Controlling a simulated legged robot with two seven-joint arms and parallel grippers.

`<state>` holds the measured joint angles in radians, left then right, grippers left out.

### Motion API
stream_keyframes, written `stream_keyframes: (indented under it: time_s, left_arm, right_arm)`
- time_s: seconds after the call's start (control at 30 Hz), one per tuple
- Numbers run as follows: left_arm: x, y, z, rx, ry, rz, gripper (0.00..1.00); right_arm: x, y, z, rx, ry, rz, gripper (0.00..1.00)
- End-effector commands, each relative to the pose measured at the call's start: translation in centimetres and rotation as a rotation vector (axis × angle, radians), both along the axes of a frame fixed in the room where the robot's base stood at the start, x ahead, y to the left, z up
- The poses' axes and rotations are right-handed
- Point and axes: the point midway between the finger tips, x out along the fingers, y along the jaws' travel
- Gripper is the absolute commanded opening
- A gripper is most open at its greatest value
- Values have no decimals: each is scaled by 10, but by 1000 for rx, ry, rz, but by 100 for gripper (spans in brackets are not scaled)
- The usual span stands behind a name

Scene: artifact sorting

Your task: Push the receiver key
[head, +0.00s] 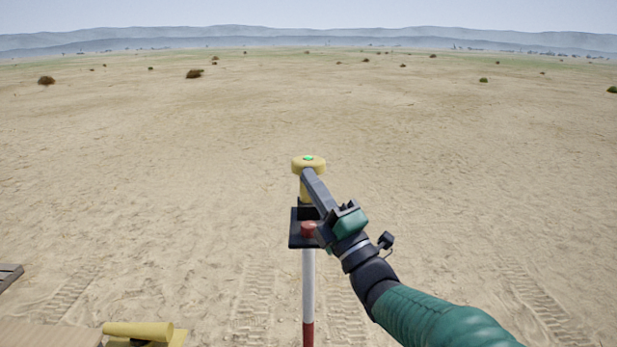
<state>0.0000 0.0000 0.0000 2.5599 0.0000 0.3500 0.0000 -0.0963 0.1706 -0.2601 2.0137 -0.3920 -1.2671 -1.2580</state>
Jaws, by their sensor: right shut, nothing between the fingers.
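The receiver (299,163) is a yellow rounded head with a green spot (308,158) on its top. It stands upright on a red-and-white pole (308,275). A black bracket (296,241) below the head carries a round red piece (309,229). I cannot tell which part is the key. My right gripper (307,174) is shut and empty, its fingertips at the front of the yellow head just below the green spot; I cannot tell whether they touch it. Its fingers hide part of the head and bracket. My left gripper is not in view.
A wooden surface (45,334) is at the lower left, with a yellow object (138,330) beside its right end. A dark-edged piece (9,275) shows at the left edge. Open sand with tyre tracks surrounds the pole.

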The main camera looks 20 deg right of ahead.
Motion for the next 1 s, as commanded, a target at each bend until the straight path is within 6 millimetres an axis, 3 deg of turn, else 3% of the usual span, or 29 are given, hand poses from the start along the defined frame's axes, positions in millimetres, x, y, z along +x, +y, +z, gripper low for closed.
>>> stream_keyframes:
  time_s: [0.13, 0.47, 1.0]
  left_arm:
    - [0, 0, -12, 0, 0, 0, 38]
    - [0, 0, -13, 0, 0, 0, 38]
    - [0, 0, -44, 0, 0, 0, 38]
  right_arm:
    - [-10, 3, -3, 0, -1, 1, 0]
    - [-14, 4, -1, 0, -1, 1, 0]
    - [-69, 20, -2, 0, -2, 0, 0]
